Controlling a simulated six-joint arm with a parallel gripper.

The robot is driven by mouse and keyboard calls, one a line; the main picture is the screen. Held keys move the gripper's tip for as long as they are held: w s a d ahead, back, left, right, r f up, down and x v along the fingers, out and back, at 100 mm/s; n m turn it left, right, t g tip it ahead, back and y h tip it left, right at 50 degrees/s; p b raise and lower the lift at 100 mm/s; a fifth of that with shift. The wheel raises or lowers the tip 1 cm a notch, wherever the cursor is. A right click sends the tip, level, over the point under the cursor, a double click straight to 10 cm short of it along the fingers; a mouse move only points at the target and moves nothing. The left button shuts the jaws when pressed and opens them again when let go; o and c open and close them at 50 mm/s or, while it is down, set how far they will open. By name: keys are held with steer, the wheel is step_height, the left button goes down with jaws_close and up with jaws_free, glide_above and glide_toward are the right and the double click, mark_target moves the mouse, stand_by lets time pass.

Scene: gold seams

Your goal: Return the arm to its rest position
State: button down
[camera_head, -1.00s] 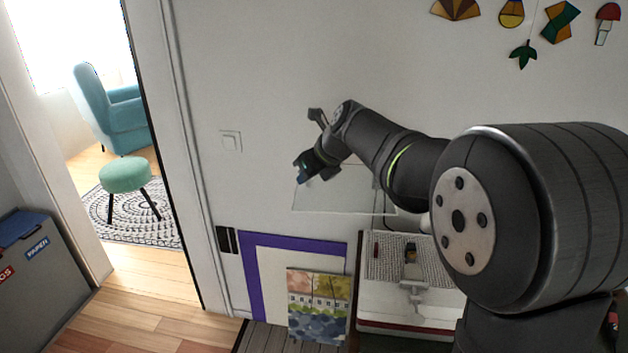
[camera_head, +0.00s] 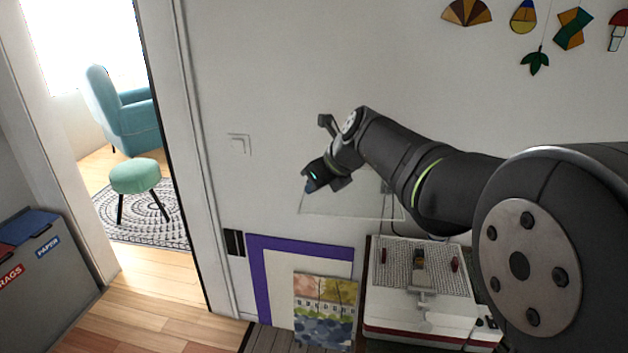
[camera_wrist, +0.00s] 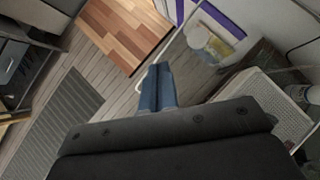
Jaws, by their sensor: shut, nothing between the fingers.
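My arm reaches in from the right in the head view. My gripper (camera_head: 310,186) hangs in the air in front of the white wall, tipped down and to the left, in front of or beside a clear pane. In the wrist view my gripper (camera_wrist: 158,68) shows as two blue fingers lying close together, shut, with nothing held between them. Below the fingertips in that view is the grey plank floor (camera_wrist: 125,88).
A white machine with a grey grid top (camera_head: 420,268) stands under my arm. Coloured picture boards (camera_head: 325,305) lean on the wall to its left. A clear pane (camera_head: 350,205) is close to my gripper. Labelled bins (camera_head: 45,275) stand at far left, beside a doorway.

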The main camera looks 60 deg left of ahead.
steer(key=s+d+r, duration=0.3)
steer(key=d+r, duration=0.2)
steer(key=r, duration=0.2)
steer(key=shift+r, duration=0.35)
steer(key=shift+d, duration=0.1)
glide_above(314, 196)
steer(key=s+d, duration=0.2)
steer(key=d, duration=0.1)
step_height(314, 196, down, 8)
steer(key=shift+f, duration=0.1)
steer(key=shift+w+a, duration=0.6)
steer(key=shift+a, duration=0.3)
steer(key=shift+w+a+f, duration=0.2)
steer(key=shift+w+a, duration=0.25)
steer(key=shift+a, duration=0.3)
steer(key=shift+d, duration=0.15)
